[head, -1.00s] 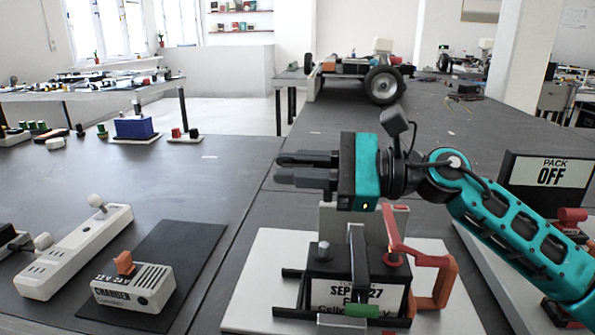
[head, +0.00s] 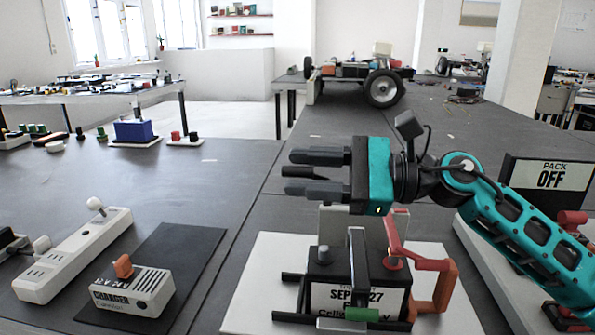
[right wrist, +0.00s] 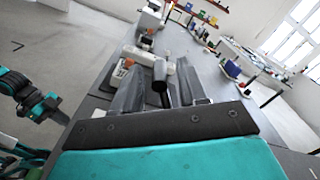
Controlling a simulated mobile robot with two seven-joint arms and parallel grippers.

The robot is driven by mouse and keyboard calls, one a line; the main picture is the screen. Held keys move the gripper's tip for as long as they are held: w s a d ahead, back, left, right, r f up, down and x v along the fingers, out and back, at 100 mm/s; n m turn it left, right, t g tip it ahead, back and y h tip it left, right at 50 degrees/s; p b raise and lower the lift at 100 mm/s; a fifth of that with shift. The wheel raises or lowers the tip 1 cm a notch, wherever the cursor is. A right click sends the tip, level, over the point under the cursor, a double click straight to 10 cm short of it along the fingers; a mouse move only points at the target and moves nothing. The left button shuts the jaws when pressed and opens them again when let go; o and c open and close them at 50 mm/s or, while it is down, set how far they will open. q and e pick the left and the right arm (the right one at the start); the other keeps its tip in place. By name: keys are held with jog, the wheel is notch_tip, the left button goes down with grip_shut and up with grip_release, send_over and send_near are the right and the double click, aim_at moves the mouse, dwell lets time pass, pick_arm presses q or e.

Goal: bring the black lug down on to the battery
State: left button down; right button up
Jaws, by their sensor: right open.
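The battery (head: 328,270) is a dark block with a white dated label, on a white board at front centre. A bare grey post (head: 323,253) stands on its left top. A red lug (head: 394,252) sits at its right post. My right gripper (head: 317,172) is open above and behind the battery, fingers pointing left. A short black rod-like piece, seemingly the black lug (head: 300,172), lies between the fingers, apart from the battery. It also shows between them in the right wrist view (right wrist: 160,77). What supports it is hidden. Part of my left arm shows at that view's left edge.
A "PACK OFF" sign (head: 548,181) is at right. A charger (head: 133,291) and a white power strip (head: 75,254) lie left.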

jog(key=s+d, duration=0.2)
jog(key=d, duration=0.9)
jog(key=shift+s+b, duration=0.15)
jog(key=shift+b, duration=0.25)
